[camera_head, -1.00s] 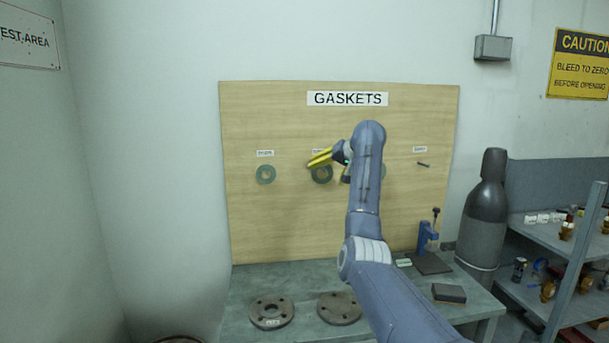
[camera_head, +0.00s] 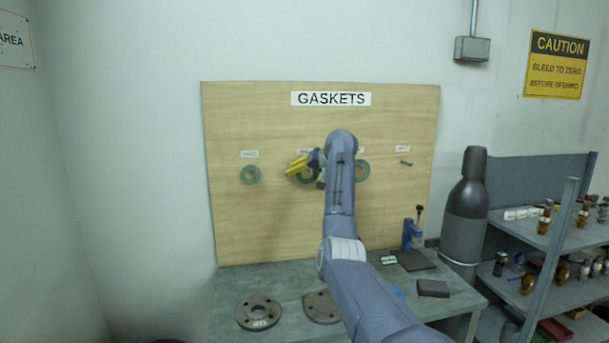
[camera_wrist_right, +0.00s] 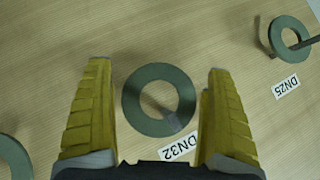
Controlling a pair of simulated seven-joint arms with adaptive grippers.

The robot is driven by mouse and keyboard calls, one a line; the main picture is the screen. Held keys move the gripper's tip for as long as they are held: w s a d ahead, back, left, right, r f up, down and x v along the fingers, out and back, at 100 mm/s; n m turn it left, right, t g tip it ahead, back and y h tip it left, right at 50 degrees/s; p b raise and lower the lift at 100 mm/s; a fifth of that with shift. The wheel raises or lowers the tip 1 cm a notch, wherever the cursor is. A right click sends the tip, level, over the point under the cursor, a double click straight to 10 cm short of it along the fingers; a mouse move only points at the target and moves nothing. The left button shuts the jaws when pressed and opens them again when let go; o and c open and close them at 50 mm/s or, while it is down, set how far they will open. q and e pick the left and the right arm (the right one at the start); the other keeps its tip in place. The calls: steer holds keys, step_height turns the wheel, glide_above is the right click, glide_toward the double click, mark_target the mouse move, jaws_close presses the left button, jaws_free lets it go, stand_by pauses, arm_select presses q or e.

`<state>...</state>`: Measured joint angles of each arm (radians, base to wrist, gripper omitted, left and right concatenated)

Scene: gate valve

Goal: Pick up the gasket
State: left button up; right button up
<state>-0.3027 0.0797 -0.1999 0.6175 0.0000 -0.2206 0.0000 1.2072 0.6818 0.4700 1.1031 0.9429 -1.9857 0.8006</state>
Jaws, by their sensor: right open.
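Green-grey ring gaskets hang on pegs on the wooden board. The middle gasket (camera_head: 306,181) is partly covered by my right gripper (camera_head: 296,165) in the head view. In the right wrist view the gasket labelled DN32 (camera_wrist_right: 133,94) lies flat to the board, with a peg in its hole. My right gripper (camera_wrist_right: 157,95) is open and empty, its yellow fingers to either side of this gasket, not closed on it. How far the fingertips are from the board is hard to tell. The left gripper is not in view.
Another gasket (camera_head: 250,175) hangs at left and one (camera_head: 362,170) at right, partly behind my arm. A bare peg (camera_head: 405,163) is farther right. The bench (camera_head: 228,305) below holds two flanges, one a dark flange (camera_head: 259,313). A dark cylinder (camera_head: 468,209) stands right.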

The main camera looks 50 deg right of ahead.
steer(key=c, duration=0.4)
steer(key=shift+c, duration=1.2)
steer(key=c, duration=0.4)
steer(key=shift+c, duration=1.1)
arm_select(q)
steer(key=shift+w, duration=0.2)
arm_select(e)
steer(key=shift+r, duration=0.15)
